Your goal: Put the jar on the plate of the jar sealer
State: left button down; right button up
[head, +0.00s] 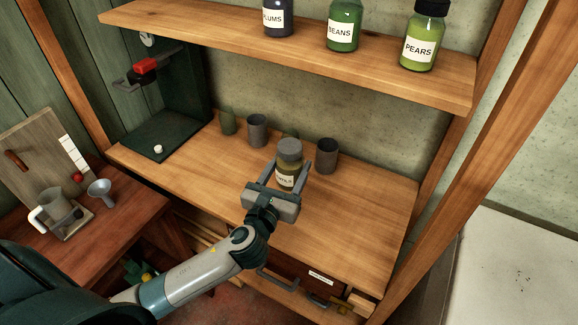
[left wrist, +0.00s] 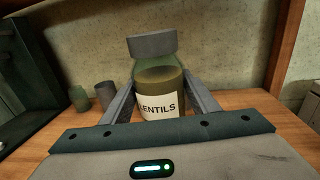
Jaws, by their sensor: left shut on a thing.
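My right gripper is not in view.
Two grey cups (head: 257,130) and (head: 327,156) and a greenish cup (head: 227,122) stand behind the jar. A shelf above holds several labelled jars (head: 343,27). The bench's front left is clear. A lower side table (head: 110,225) holds a mug and funnel.

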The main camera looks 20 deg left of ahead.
pick_arm(q)
jog(key=shift+s+d, duration=0.2)
jog(key=shift+s, duration=0.15)
jog(key=s+d+r+h+b, duration=0.1)
jog(key=s+d+b, duration=0.2)
jog(key=s, duration=0.9)
jog(key=shift+s+d+r+m, duration=0.2)
jog(key=shift+s+d+m, duration=0.05)
jog(key=shift+d+m, duration=0.15)
jog(key=shift+r, duration=0.1)
